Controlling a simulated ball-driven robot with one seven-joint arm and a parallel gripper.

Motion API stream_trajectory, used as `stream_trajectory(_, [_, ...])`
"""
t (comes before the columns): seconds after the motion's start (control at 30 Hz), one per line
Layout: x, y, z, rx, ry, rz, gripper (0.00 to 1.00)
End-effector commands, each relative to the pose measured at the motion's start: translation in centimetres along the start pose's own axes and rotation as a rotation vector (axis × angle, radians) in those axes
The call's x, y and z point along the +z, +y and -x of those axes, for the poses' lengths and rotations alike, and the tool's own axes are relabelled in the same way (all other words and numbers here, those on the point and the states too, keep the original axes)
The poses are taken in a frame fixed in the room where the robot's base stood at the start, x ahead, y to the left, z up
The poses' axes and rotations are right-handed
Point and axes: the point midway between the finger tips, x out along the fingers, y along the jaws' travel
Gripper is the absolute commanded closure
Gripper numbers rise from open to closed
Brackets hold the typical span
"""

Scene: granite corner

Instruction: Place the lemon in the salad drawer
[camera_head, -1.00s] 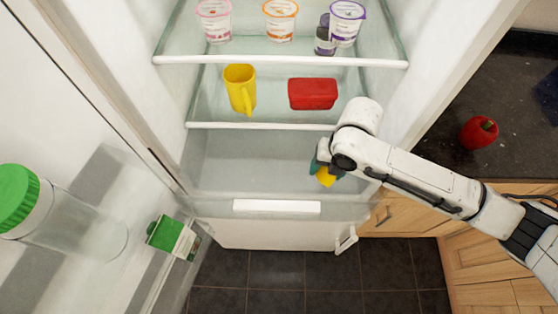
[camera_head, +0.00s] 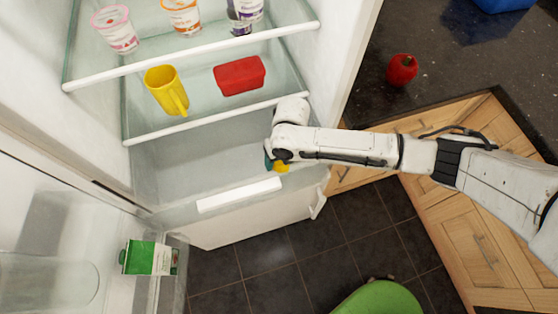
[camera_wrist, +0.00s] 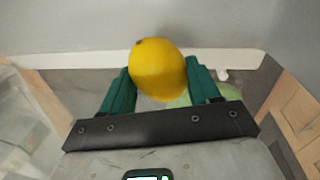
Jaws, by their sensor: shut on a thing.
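The yellow lemon (camera_wrist: 158,69) is between the two green fingers of my gripper (camera_wrist: 160,85) in the wrist view, touched on both sides. In the head view my gripper (camera_head: 277,163) is at the right side of the lowest fridge compartment, with the lemon (camera_head: 282,168) partly hidden under the wrist. The salad drawer (camera_head: 165,172) is the pale bin below the lower shelf, with a white handle strip (camera_head: 240,194) on its front. The lemon is near the drawer's right end; I cannot tell whether it is inside or above it.
A yellow mug (camera_head: 163,88) and a red box (camera_head: 240,76) stand on the shelf above. Yoghurt cups (camera_head: 115,30) are on the top shelf. A green-and-white carton (camera_head: 148,257) sits in the door. A red pepper (camera_head: 402,70) lies on the dark counter.

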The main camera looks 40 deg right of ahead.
Motion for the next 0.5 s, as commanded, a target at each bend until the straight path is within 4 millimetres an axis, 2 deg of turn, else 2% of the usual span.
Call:
stream_trajectory(0.17, [0.0,-0.3,-2.0,0.001,0.0,-0.001,0.72])
stream_trajectory(0.5, [0.0,-0.3,-2.4,0.001,-0.001,-0.001,0.72])
